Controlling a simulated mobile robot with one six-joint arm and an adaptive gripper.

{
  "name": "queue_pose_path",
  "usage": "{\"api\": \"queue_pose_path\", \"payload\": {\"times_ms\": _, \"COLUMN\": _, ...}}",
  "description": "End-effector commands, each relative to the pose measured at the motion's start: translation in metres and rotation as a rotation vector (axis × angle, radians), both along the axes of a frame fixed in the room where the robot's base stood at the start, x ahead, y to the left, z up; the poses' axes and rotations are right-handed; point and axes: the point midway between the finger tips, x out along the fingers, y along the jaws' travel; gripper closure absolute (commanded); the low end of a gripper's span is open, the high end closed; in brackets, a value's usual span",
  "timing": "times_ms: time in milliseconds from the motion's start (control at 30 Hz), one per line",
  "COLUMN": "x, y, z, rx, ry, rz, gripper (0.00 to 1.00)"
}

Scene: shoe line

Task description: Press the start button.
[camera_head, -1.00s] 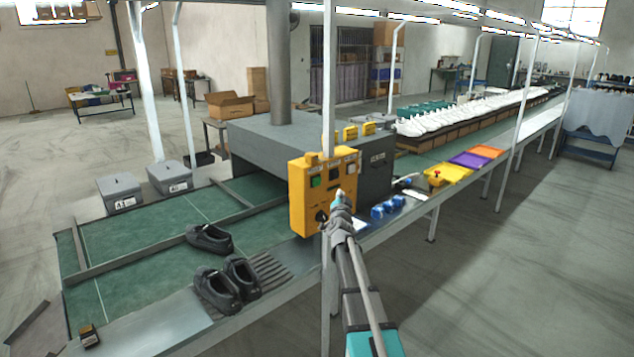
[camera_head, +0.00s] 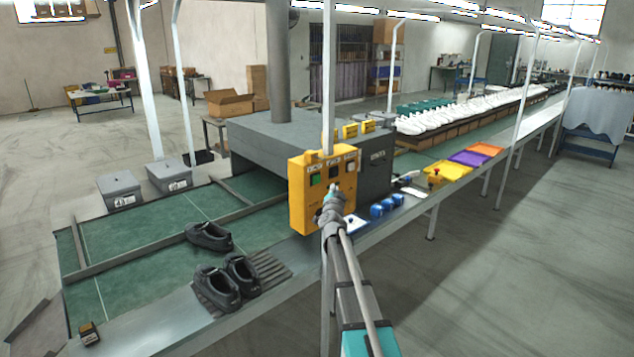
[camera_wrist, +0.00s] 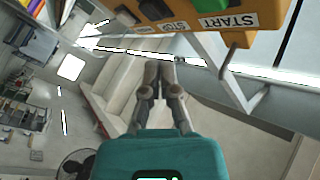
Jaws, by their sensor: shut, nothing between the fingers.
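The yellow control box (camera_head: 309,205) is fixed to a white post beside the line. In the wrist view the green button (camera_wrist: 210,5) is cut by the top edge, beside the START label (camera_wrist: 228,21). My gripper (camera_head: 331,191) is shut and empty, in front of the box's lower right part, right of and below the green button. In the wrist view the shut fingertips (camera_wrist: 160,62) are apart from the button.
The white post (camera_head: 328,100) rises beside the box. The conveyor (camera_head: 150,240) carries black shoes (camera_head: 228,278) at the left. Blue items (camera_head: 383,207) and yellow, purple and orange trays (camera_head: 468,159) lie on the ledge at the right.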

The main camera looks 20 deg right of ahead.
Motion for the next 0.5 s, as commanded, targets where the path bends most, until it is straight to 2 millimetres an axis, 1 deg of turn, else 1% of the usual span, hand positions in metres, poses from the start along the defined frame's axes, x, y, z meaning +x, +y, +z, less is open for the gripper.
{"api": "queue_pose_path", "payload": {"times_ms": 33, "x": 0.008, "y": 0.002, "z": 0.000, "rx": 0.001, "ry": -0.001, "rz": 0.001, "gripper": 1.00}}
{"api": "queue_pose_path", "payload": {"times_ms": 200, "x": 0.025, "y": 0.008, "z": 0.000, "rx": 0.000, "ry": 0.000, "rz": 0.001, "gripper": 1.00}}
{"api": "queue_pose_path", "payload": {"times_ms": 500, "x": 0.046, "y": 0.017, "z": 0.000, "rx": 0.001, "ry": 0.000, "rz": 0.002, "gripper": 1.00}}
